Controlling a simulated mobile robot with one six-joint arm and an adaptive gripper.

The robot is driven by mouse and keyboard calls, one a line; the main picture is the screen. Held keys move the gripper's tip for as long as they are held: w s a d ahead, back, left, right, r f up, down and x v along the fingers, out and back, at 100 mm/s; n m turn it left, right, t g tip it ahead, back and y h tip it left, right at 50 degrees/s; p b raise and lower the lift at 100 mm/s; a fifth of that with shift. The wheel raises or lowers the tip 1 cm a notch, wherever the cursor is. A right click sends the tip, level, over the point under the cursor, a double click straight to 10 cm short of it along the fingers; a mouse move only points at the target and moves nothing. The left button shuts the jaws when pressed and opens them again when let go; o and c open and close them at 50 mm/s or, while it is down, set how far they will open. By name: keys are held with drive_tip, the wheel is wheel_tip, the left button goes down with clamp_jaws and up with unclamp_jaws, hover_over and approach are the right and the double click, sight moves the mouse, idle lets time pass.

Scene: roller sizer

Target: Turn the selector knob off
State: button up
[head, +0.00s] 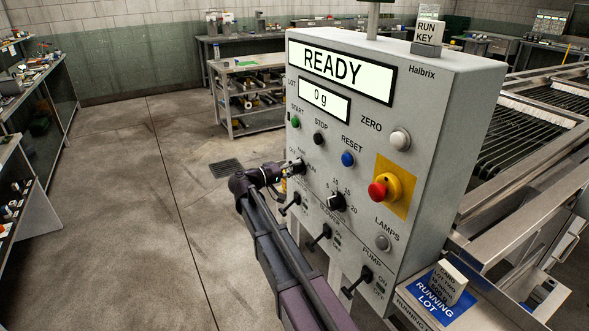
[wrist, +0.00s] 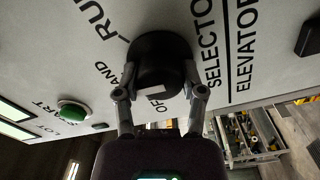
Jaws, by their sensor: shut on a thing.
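The black selector knob (wrist: 160,55) fills the top centre of the wrist view, with the words RUN, HAND and OFF around it and SELECTOR to its right. My gripper (wrist: 160,88) has one finger on each side of the knob and is shut on it. In the head view my gripper (head: 286,170) reaches the left edge of the grey control panel (head: 440,110), below the green START button. I cannot tell which word the knob points to. The panel screen (head: 338,69) reads READY, and the smaller one reads 0 g.
The green START button (wrist: 73,110) is close to the left finger. Below the knob on the panel are another dial (head: 337,201) and several black toggle handles (head: 320,237). A red stop button (head: 383,188) on yellow is to the right. Open floor (head: 120,210) lies left.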

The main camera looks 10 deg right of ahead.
drive_tip(key=n, duration=0.6)
drive_tip(key=shift+w+d, duration=0.1)
drive_tip(key=shift+d, duration=0.05)
drive_tip(key=n, duration=0.6)
drive_tip(key=shift+n, duration=0.4)
drive_tip(key=o, duration=1.1)
drive_tip(key=shift+d, duration=0.1)
drive_tip(key=shift+o, duration=0.2)
drive_tip(key=v, duration=1.2)
